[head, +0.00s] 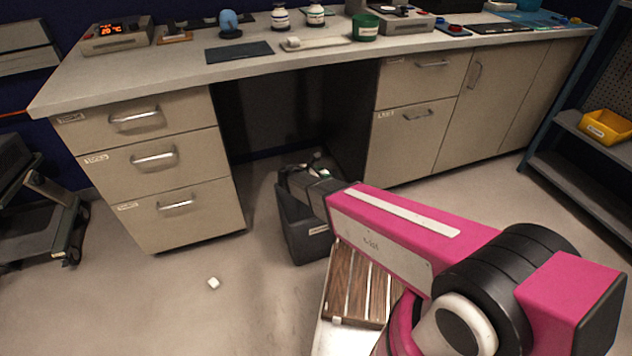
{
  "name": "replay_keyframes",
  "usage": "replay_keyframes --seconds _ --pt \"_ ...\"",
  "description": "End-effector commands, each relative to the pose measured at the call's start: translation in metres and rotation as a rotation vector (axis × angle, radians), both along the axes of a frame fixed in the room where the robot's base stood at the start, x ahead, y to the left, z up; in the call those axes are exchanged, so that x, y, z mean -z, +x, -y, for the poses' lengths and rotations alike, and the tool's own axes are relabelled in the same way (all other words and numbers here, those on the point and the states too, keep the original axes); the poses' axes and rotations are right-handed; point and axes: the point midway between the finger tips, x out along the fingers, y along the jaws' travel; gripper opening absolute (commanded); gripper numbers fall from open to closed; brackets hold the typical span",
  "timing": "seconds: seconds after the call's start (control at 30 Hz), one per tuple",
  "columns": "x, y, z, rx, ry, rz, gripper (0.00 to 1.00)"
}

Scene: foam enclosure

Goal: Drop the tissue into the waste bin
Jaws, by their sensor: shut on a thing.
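The waste bin (300,238) is a dark grey, open-topped box on the floor in front of the desk's knee space. My gripper (294,178) is at the bin's mouth, at the end of my pink arm. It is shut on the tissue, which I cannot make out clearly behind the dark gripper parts. The gripper and wrist hide much of the bin's opening, so its contents and the exact height of the gripper over the rim cannot be told.
A small white scrap (213,283) lies on the floor left of the bin. Drawers (160,175) and cabinets (415,125) flank the knee space. A slatted wooden surface (358,285) lies under my arm. The worktop (180,72) holds bottles and devices. The floor at left is mostly clear.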

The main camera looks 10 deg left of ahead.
Motion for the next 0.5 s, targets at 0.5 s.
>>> replay_keyframes --seconds 0.5 --pt "0.044 -0.012 -0.024 -0.013 -0.005 0.006 0.24"
